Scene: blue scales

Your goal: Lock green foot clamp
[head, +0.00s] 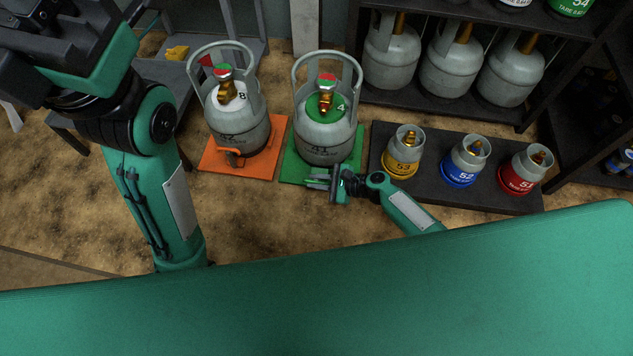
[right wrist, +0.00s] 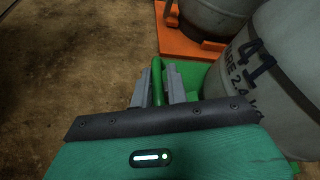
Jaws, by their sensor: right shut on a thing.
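A grey gas cylinder (head: 326,145) marked 41 stands upright on a green base plate (head: 353,160); it also shows in the right wrist view (right wrist: 265,80). The green foot clamp's bar (right wrist: 157,82) stands up beside the cylinder at the near left of the plate (right wrist: 192,77). My right gripper (head: 318,181) is low at the plate's front edge. In the right wrist view its fingers (right wrist: 160,92) are shut on the green clamp, one on either side of the bar. The clamp's lower part is hidden by my gripper.
A second cylinder (head: 240,130) stands on an orange plate (head: 209,161) with an orange clamp (head: 234,158), just left of the green plate. A dark low platform (head: 430,190) at the right holds three small cylinders. Shelves stand behind. The floor in front is clear.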

